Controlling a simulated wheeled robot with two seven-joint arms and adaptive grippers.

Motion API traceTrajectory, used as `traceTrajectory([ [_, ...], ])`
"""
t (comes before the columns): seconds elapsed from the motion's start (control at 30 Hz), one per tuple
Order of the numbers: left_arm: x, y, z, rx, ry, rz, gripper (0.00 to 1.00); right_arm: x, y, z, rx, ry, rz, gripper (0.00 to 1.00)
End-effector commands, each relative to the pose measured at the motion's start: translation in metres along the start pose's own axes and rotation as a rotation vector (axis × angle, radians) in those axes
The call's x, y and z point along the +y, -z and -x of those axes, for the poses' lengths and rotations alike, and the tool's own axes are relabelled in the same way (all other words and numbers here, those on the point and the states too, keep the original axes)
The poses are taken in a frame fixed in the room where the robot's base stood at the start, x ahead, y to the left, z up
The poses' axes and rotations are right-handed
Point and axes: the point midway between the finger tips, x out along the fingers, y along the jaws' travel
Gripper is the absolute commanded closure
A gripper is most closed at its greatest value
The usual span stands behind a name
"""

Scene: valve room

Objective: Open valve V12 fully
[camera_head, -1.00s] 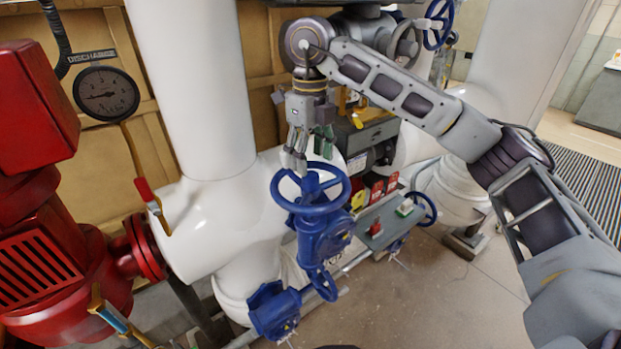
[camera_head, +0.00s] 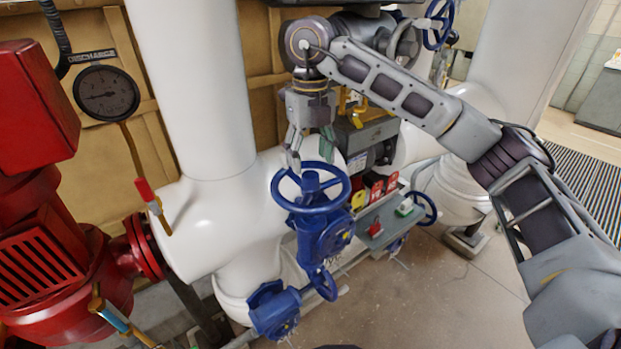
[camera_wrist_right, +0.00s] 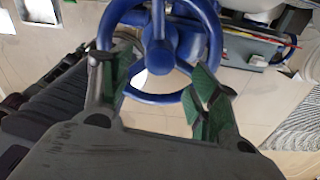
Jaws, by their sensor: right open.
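A blue valve with a round handwheel (camera_head: 311,205) stands in the middle of the head view, on blue pipework in front of a white pipe. No V12 label is readable on it. My right gripper (camera_head: 309,160) points down just above the far rim of this handwheel. In the right wrist view the open right gripper (camera_wrist_right: 160,95) has its green-padded fingers spread on either side of the blue handwheel (camera_wrist_right: 159,60), near its lower rim. I cannot tell whether a finger touches the rim. My left gripper is not in view.
A red machine (camera_head: 65,260) fills the left side, with a pressure gauge (camera_head: 106,92) above it. A small lever valve with a red handle (camera_head: 146,190) is beside the white pipe. A grey tray (camera_head: 388,222) with lockout items is right of the valve. Floor (camera_head: 440,300) is clear at front right.

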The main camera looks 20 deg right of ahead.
Motion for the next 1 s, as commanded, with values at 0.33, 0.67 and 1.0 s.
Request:
traceTrajectory([
  [0.33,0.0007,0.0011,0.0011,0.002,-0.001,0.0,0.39,-0.0001,0.0,0.0,0.0,0.0,-0.197,0.39],
  [0.67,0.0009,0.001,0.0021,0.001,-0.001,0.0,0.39,-0.0001,0.0,0.0,0.0,0.0,-0.389,0.39],
  [1.0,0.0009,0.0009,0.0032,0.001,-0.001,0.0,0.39,-0.0001,0.0,-0.0001,0.0,0.0,-0.585,0.39],
])
